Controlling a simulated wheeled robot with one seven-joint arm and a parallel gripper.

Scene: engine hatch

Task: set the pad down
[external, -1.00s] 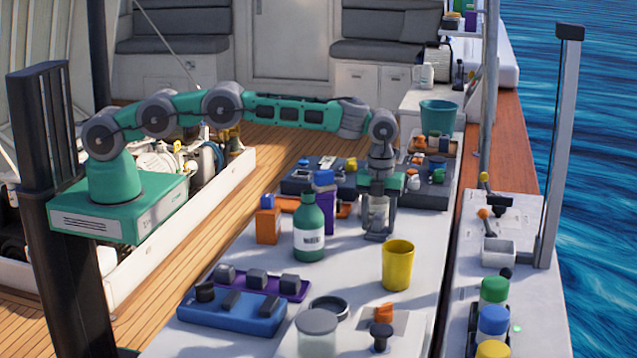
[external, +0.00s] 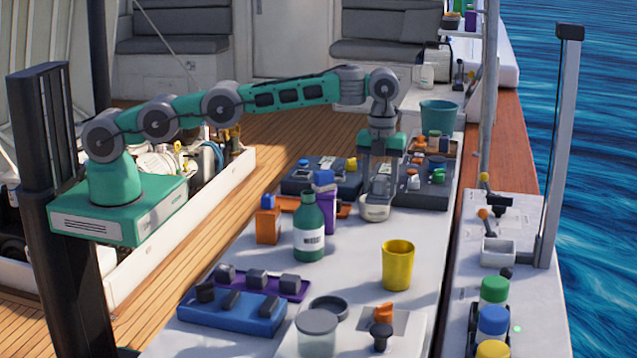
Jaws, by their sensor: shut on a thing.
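My gripper (external: 380,194) points straight down over the far part of the white worktop. It is shut on a small grey piece, which I take for the pad (external: 381,186); it is small and partly hidden by the fingers. A small white round bowl (external: 374,211) shows just below the fingertips. I cannot tell whether the pad touches the bowl or hangs above it.
A green bottle (external: 309,235) and a purple container (external: 325,205) stand left of my gripper. A yellow cup (external: 397,265) stands in front. Dark trays (external: 430,197) with small parts flank it behind. The worktop (external: 350,262) between bottle and cup is clear.

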